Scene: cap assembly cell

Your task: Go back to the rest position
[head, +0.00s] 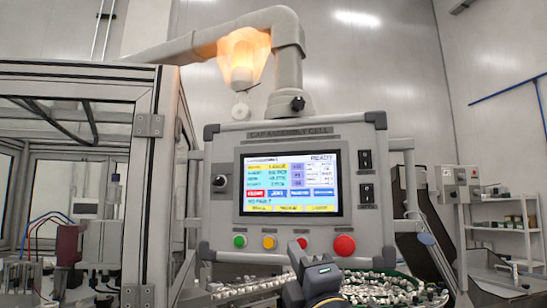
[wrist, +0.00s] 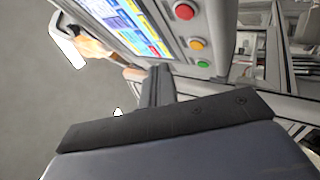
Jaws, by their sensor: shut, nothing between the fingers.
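My gripper (head: 304,258) is at the bottom of the head view, in front of the lower edge of the control panel (head: 222,225). In the wrist view, its dark fingers (wrist: 157,85) are together with nothing between them. The panel shows behind them, tilted in the picture. Its lit screen (head: 291,183) has a READY label. Below it are a green button (head: 239,241), a yellow-orange button (head: 269,242) and a large red button (head: 344,245). I cannot tell from these views whether the fingertips touch the panel.
A framed machine enclosure (head: 150,190) stands at the left. A glowing lamp (head: 241,60) hangs from the thick grey pipe arm (head: 290,45) above the panel. A tray of many small pale parts (head: 385,288) lies behind my gripper. A shelf rack (head: 505,225) stands at the far right.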

